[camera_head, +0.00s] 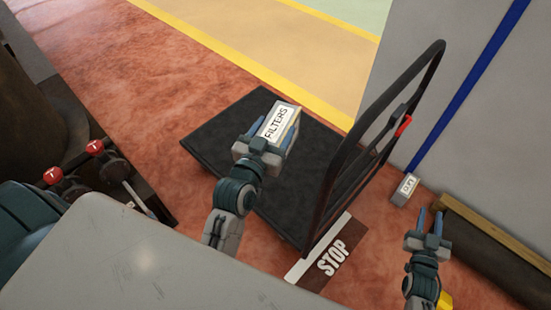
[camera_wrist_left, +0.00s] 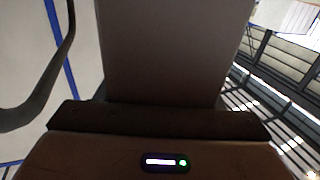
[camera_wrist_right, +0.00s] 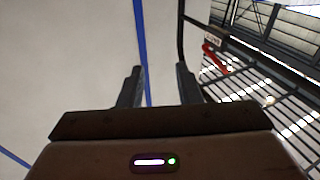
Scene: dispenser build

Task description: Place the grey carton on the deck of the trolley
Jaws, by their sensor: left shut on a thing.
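The grey carton (camera_head: 277,121) has a white label reading FILTERS and shows over the trolley's deck in the head view. My left gripper (camera_head: 271,138) is shut on the carton, with a finger on each side. The carton (camera_wrist_left: 170,50) fills the top middle of the left wrist view. The trolley has a flat black deck (camera_head: 222,140) and a black tube handle on its right. I cannot tell whether the carton touches the deck or hangs above it. My right gripper (camera_head: 430,218) is open and empty, right of the trolley; its fingers also show in the right wrist view (camera_wrist_right: 160,82).
The handle (camera_head: 328,190) stands up beside the deck. A small white box (camera_head: 405,189) lies on the floor by the grey wall. A STOP sign (camera_head: 330,258) is on the floor in front of the trolley. Red-knobbed equipment (camera_head: 95,147) is at left. Deck area around the carton is bare.

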